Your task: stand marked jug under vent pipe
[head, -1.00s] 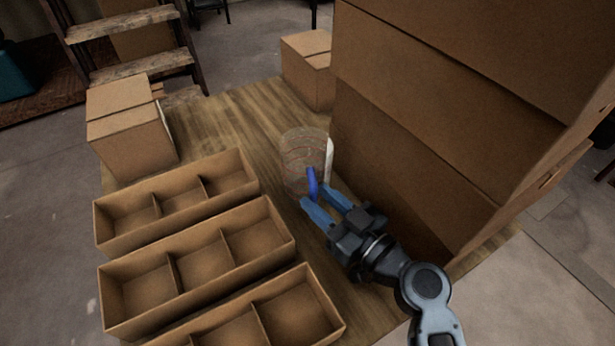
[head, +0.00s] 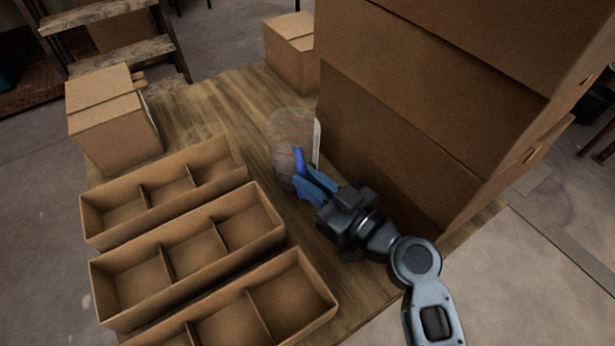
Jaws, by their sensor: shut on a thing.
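The marked jug (head: 291,136) is a clear vessel with reddish lines around its side and a blue handle (head: 299,160). It stands upright, close to the left face of the tall stack of cardboard boxes; I cannot tell whether it touches the table. A pale upright strip (head: 316,143) shows at its right side; I cannot tell whether it is part of the jug. My gripper (head: 308,184), with blue fingers, is shut on the jug's handle from the near side. No vent pipe can be made out.
Several divided cardboard trays (head: 187,247) fill the left and front of the wooden table (head: 215,112). The tall box stack (head: 420,110) blocks the right side. Smaller boxes stand at the back left (head: 114,118) and back (head: 291,50). Bare table lies left of and behind the jug.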

